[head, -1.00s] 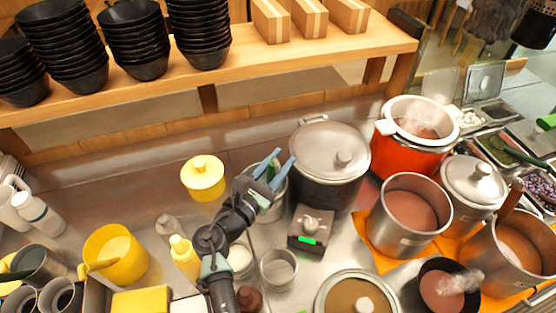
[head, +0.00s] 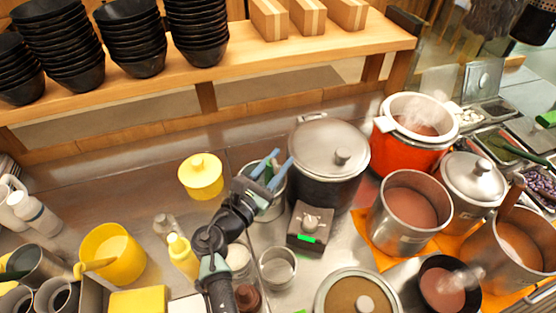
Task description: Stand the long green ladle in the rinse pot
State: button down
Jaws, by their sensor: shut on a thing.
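My gripper (head: 268,172) is over a small grey metal pot (head: 279,206) beside the big lidded pot, and partly covers it. Two blue bars stick up at the gripper's end, and I cannot tell whether they are its fingers or handles in the pot. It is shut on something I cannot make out. I cannot tell for sure which vessel is the rinse pot. No long green ladle shows clearly at the gripper. A long dark green handle (head: 527,156) lies across the food trays at the far right.
A large lidded pot (head: 328,150) stands close to the right of my gripper. A timer box (head: 310,223), an empty metal cup (head: 278,267) and a yellow bottle (head: 183,256) are nearby. Steaming pots (head: 410,212) fill the right. Bare counter (head: 110,195) lies left of the yellow lidded pot (head: 201,176).

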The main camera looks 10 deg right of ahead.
jog(key=shift+s+f, duration=0.2)
jog(key=c, duration=0.5)
grip_release()
jog(key=s+r+p, duration=0.1)
jog(key=r+p, duration=0.3)
jog(key=s+r+p, duration=0.1)
jog(key=r+p, duration=0.3)
jog(key=p, duration=0.1)
jog(key=s+d+r+p, duration=0.1)
jog(key=r+p, duration=0.3)
jog(key=shift+r, duration=0.35)
